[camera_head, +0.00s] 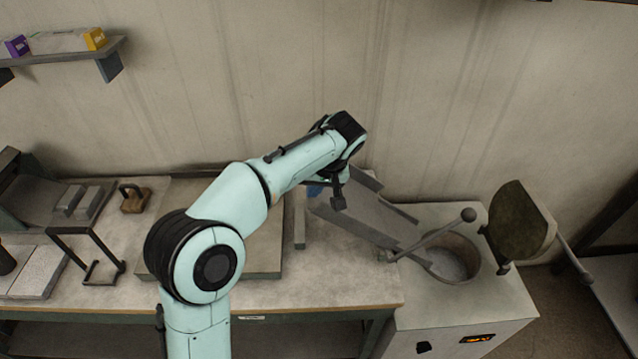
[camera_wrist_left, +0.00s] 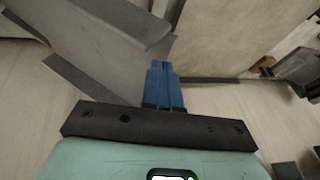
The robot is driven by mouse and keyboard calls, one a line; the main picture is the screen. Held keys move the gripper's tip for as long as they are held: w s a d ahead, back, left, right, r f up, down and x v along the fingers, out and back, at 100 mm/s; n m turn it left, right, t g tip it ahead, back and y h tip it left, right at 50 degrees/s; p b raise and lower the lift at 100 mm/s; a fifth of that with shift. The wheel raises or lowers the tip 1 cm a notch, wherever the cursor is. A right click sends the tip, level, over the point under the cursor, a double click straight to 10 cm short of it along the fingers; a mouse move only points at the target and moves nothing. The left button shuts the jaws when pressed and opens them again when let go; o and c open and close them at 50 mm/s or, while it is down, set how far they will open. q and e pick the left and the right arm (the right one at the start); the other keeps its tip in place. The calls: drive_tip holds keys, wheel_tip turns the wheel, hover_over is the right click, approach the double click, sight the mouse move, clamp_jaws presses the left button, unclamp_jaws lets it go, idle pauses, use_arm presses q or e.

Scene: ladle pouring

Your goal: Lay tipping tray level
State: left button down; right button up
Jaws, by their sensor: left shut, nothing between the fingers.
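The tipping tray (camera_head: 370,215) is a grey, flat-bottomed channel with low side walls. It runs from beside my left gripper down to the right, its lower end close to the round pot (camera_head: 452,258). It looks tilted, its upper left end higher. My left gripper (camera_head: 314,190) is at the tray's upper left end, its blue fingers partly hidden by the wrist. In the left wrist view the blue fingers (camera_wrist_left: 163,82) are together and empty, with the tray (camera_wrist_left: 90,45) beside them on the left. I cannot tell whether they touch it. My right gripper is not in view.
A rod with a ball knob (camera_head: 468,214) extends beside the pot. A round lid (camera_head: 520,220) stands open at the right of the white furnace box (camera_head: 470,318). The workbench (camera_head: 330,280) holds a metal frame (camera_head: 88,255) and blocks at the left. A wall is close behind.

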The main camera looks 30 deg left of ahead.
use_arm(q)
drive_tip(key=shift+w, duration=0.1)
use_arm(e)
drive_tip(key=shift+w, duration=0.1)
use_arm(q)
drive_tip(key=shift+a+f+b, duration=0.25)
drive_tip(key=shift+f+b, duration=0.05)
drive_tip(key=shift+s+a+f+n+t+h+b, duration=0.1)
drive_tip(key=shift+s+a+f+t+h+b, duration=0.25)
drive_tip(key=shift+s+a+f+h+b, duration=1.25)
drive_tip(key=shift+a+f+n+t+y+b, duration=0.1)
drive_tip(key=shift+a+f+t+y+b, duration=0.55)
drive_tip(key=shift+f+b, duration=2.1)
drive_tip(key=shift+s+a+f+n+t+h+b, duration=0.1)
drive_tip(key=shift+s+a+f+h+b, duration=0.7)
drive_tip(key=shift+a+f+b, duration=1.35)
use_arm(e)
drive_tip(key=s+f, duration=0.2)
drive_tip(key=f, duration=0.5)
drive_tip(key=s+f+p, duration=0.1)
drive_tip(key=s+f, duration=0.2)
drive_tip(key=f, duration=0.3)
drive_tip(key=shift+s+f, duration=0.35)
use_arm(q)
drive_tip(key=shift+d+f, duration=0.55)
drive_tip(key=shift+d, duration=0.2)
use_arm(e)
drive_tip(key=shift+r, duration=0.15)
